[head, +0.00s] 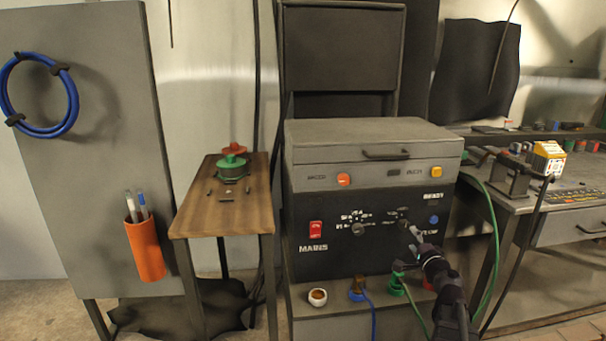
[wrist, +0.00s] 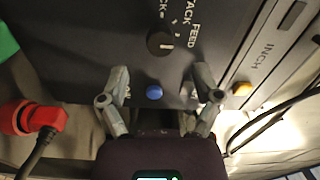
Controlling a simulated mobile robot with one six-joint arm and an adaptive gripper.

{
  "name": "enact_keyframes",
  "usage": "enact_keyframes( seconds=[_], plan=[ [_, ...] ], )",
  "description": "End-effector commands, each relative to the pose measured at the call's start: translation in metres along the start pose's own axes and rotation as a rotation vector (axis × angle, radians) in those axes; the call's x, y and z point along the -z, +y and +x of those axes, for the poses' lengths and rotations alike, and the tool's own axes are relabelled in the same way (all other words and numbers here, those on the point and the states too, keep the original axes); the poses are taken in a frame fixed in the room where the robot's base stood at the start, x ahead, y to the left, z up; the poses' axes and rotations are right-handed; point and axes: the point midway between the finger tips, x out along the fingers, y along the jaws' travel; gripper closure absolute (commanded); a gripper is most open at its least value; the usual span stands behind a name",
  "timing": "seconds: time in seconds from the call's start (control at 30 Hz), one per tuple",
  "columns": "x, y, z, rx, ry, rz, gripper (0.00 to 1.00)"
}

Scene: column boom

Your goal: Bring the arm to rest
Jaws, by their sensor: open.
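My arm (head: 447,290) rises at the lower right in the head view and reaches up to the dark control panel (head: 300,262). My gripper (head: 413,232) is in front of the right part of that panel, near a black knob (head: 403,222). In the wrist view my gripper (wrist: 160,78) has its two fingers spread apart with nothing between them. A black knob (wrist: 160,42) lies beyond the fingertips, and a blue button (wrist: 154,92) shows between the fingers. Whether the fingers touch the panel I cannot tell.
A red connector (wrist: 35,117) is left of my gripper. A small wooden table (head: 197,220) and a workbench (head: 560,203) flank the cabinet.

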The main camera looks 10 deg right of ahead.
Motion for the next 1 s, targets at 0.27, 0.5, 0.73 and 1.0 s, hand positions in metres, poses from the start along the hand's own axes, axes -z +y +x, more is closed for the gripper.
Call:
enact_keyframes(
  seconds=[0.27, 0.5, 0.73, 1.0],
  plan=[
    [-0.062, 0.009, 0.003, -0.062, -0.183, -0.132, 0.18],
    [-0.148, 0.036, -0.008, -0.191, -0.468, -0.33, 0.18],
    [-0.214, 0.072, -0.038, -0.36, -0.732, -0.519, 0.18],
    [-0.26, 0.114, -0.089, -0.611, -0.998, -0.732, 0.18]
  ],
)
